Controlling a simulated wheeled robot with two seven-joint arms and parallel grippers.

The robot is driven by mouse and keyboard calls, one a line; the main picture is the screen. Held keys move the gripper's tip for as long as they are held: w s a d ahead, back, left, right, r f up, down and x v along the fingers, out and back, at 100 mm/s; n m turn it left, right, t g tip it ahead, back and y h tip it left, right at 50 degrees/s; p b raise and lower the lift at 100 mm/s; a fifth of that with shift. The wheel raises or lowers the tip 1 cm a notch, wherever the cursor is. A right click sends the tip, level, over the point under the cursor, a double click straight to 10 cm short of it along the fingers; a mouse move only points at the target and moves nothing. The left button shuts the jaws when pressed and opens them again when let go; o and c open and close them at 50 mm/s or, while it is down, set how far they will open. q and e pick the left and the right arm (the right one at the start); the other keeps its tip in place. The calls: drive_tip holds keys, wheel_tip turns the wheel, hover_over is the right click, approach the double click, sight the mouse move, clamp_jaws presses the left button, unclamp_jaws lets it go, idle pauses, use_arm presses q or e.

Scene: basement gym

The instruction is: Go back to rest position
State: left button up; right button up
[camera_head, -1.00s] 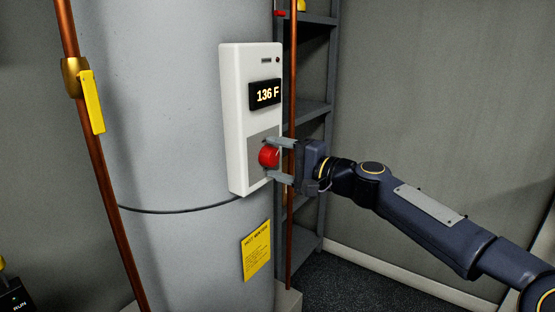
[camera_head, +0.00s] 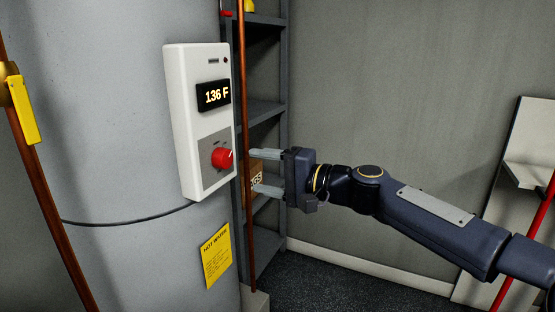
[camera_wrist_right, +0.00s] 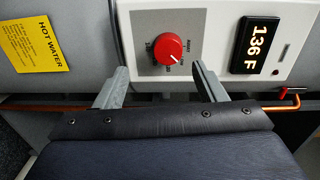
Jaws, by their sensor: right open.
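My right gripper (camera_head: 266,172) is open and empty, to the right of the red knob (camera_head: 222,158) and apart from it. The knob sits on the white thermostat box (camera_head: 200,125), whose display (camera_head: 213,95) reads 136 F. In the right wrist view the two fingers (camera_wrist_right: 162,88) stand spread below the knob (camera_wrist_right: 168,48), with nothing between them. My left gripper is not in view.
The box is fixed to a large grey tank (camera_head: 115,110) with a yellow hot water label (camera_head: 215,256). A copper pipe (camera_head: 243,215) and dark shelves (camera_head: 268,60) stand behind my gripper.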

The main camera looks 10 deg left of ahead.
drive_tip(key=s+d+f+n+h, duration=0.1)
drive_tip(key=s+d+f+h, duration=0.3)
drive_tip(key=s+d+f, duration=0.55)
drive_tip(key=s+d+f+h+p, duration=0.1)
drive_tip(key=s+d+f+h, duration=0.4)
drive_tip(key=s+d, duration=0.6)
drive_tip(key=s+d+f+n+h, duration=0.1)
drive_tip(key=s+d+f+h, duration=0.3)
drive_tip(key=s+d+f, duration=0.65)
wheel_tip(320, 180, up, 29)
drive_tip(key=s+a+p, duration=0.1)
drive_tip(key=p, duration=2.6)
drive_tip(key=shift+a, duration=0.2)
